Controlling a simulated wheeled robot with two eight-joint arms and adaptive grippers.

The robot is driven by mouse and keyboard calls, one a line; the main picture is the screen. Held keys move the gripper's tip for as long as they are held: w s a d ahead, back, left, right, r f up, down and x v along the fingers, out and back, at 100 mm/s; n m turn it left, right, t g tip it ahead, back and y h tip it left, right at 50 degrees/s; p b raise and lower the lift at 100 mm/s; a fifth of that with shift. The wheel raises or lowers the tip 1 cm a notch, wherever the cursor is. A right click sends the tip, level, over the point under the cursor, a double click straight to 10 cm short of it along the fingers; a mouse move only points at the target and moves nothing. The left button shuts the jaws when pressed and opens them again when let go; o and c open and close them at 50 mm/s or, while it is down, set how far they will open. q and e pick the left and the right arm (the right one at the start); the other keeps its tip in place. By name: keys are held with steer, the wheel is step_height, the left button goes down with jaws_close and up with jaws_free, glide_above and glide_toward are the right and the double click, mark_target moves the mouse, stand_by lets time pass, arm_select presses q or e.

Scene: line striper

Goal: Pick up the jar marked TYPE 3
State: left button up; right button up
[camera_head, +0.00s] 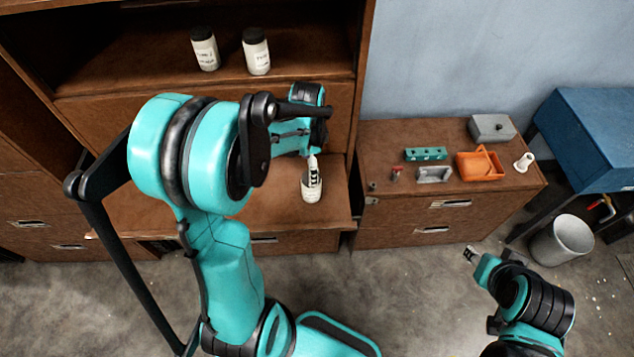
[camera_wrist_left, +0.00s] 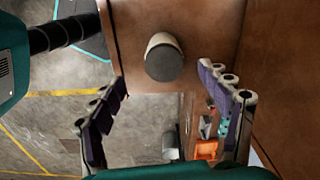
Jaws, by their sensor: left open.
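A white jar (camera_head: 311,192) stands on the lower wooden shelf, right under my left gripper (camera_head: 313,167), which partly covers it. In the left wrist view this jar (camera_wrist_left: 161,47) shows its grey-dark lid between and a little beyond the open fingers (camera_wrist_left: 162,78), with gaps on both sides. Two more white jars with black lids stand on the upper shelf, a left one (camera_head: 205,50) and a right one (camera_head: 257,52). The label text is too small or hidden to read on any jar. My right gripper (camera_head: 470,255) is over the floor at right, far from the jars.
The upper shelf board (camera_head: 130,83) lies above and behind my left arm. A low cabinet (camera_head: 400,222) at right bears an orange bin (camera_head: 480,168), a grey box (camera_head: 491,128), a teal block (camera_head: 425,154) and small parts. A grey bucket (camera_head: 562,240) stands on the floor.

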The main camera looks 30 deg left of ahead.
mark_target(310, 189)
arm_select(q)
steer(key=f+b, duration=0.4)
steer(key=f, duration=0.1)
steer(key=shift+w+f+b, duration=0.2)
steer(key=shift+b, duration=0.1)
steer(key=shift+f, duration=0.15)
steer(key=shift+s+f, duration=0.1)
steer(key=shift+f, duration=0.2)
step_height(310, 189, down, 7)
steer(key=shift+a+r+b, duration=0.1)
steer(key=shift+b, duration=0.3)
steer(key=c, duration=1.7)
